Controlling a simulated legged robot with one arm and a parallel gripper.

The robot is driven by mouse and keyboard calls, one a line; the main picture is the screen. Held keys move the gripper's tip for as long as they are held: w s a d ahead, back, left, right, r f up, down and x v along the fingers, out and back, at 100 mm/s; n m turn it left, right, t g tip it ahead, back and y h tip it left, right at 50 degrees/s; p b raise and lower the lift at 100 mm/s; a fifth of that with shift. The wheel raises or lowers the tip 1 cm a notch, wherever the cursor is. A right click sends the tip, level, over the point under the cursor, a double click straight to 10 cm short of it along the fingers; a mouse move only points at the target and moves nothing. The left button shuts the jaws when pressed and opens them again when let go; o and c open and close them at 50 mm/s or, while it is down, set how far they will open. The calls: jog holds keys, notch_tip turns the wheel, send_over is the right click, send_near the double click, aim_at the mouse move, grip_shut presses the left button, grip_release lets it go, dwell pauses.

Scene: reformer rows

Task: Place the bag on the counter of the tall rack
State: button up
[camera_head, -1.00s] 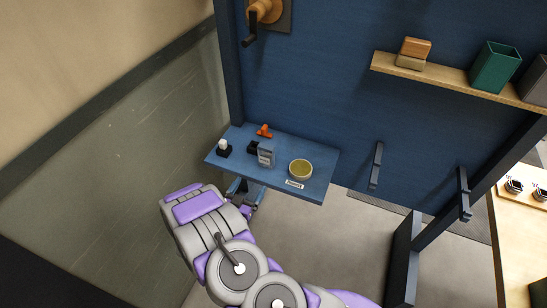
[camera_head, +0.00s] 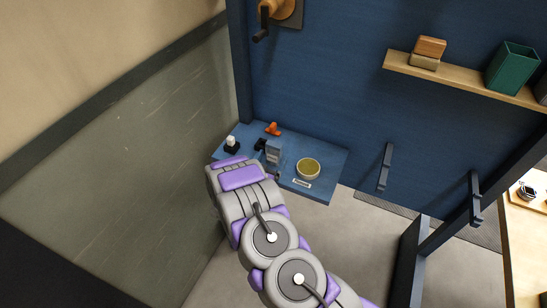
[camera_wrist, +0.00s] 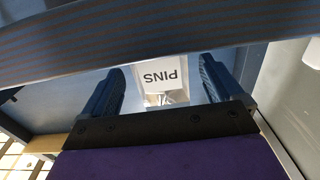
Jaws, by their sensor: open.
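A small pale grey packet (camera_head: 273,151), perhaps the bag, stands on the blue counter (camera_head: 324,182) of the tall dark-blue rack (camera_head: 330,90). My gripper (camera_wrist: 162,80) is open, with the two dark-blue fingers apart on either side of the label. I cannot tell whether either finger touches it.
A yellowish bowl (camera_head: 308,168) sits right of the packet. A white-topped item (camera_head: 232,144) and an orange object (camera_head: 273,128) stand on the counter. A wooden shelf (camera_head: 460,80) holds a green bin (camera_head: 512,67). A wall (camera_head: 140,150) is close on the left.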

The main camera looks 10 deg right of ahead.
aim_at(272, 158)
jog(key=x, duration=0.3)
jog(key=shift+w+d+f+b, duration=0.1)
jog(key=shift+w+d+b, duration=0.1)
jog(key=shift+w+b, duration=0.2)
jog(key=shift+w+d, duration=0.2)
jog(key=shift+w, duration=0.15)
jog(key=shift+c, duration=0.4)
